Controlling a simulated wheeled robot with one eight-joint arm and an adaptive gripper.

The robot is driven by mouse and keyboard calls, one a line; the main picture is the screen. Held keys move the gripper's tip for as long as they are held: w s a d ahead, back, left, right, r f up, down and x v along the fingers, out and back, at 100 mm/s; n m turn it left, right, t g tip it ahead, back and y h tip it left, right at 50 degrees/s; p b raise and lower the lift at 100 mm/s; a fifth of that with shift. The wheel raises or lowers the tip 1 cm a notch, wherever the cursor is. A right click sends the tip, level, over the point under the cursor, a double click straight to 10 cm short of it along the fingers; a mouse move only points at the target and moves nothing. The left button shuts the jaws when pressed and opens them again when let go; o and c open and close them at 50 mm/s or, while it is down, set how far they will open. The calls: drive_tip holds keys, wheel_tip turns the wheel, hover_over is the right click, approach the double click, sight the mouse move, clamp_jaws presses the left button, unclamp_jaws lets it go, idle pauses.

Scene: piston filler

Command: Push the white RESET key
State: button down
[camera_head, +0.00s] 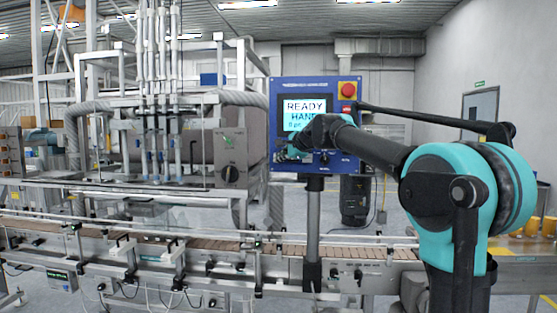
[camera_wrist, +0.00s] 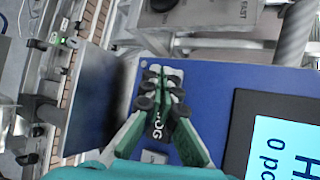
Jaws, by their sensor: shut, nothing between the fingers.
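The blue control panel (camera_head: 334,171) stands on a post at mid-picture in the head view, with a lit screen (camera_head: 305,110) reading READY and HAND. My gripper (camera_head: 290,154) is at the panel's lower left, below the screen. In the wrist view the same panel (camera_wrist: 216,88) fills the middle, and my gripper (camera_wrist: 164,84) is shut and empty in front of it. Pale patches show around the fingertips, but I cannot tell whether they are keys or finger pads. A label ending in OG is partly visible between the fingers. No RESET label is readable; contact is unclear.
A red emergency button (camera_head: 347,90) sits at the panel's upper right. A black selector knob (camera_head: 323,157) is on its lower part. The conveyor (camera_head: 200,243) with its rails runs below, and the filling machine (camera_head: 160,120) stands to the left.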

drive_tip(key=shift+s, duration=0.4)
drive_tip(key=shift+s, duration=0.1)
drive_tip(key=shift+s+a, duration=0.1)
drive_tip(key=shift+s, duration=2.35)
drive_tip(key=s+d+f+n+g+h, duration=0.1)
drive_tip(key=s+d+f+n, duration=0.3)
drive_tip(key=f, duration=0.6)
drive_tip(key=s+d+f+n+g+h, duration=0.1)
drive_tip(key=s+d+f+n+h, duration=0.1)
drive_tip(key=s+d+f, duration=0.6)
drive_tip(key=s+d+f+n+g+h, duration=0.15)
drive_tip(key=d+f, duration=0.25)
drive_tip(key=f, duration=0.8)
drive_tip(key=s+d+f+n+h, duration=0.1)
drive_tip(key=s+d+f+n, duration=0.1)
drive_tip(key=s+d+f, duration=0.2)
drive_tip(key=s+d+f+n+g+h, duration=0.1)
drive_tip(key=s+d+f, duration=0.3)
drive_tip(key=s+f, duration=0.5)
drive_tip(key=s+d+f+n+g+h, duration=0.1)
drive_tip(key=s+d+f+n, duration=0.2)
drive_tip(key=s+f, duration=0.4)
drive_tip(key=shift+s+d+f+n, duration=0.35)
drive_tip(key=shift+s+d, duration=0.4)
drive_tip(key=shift+s, duration=0.5)
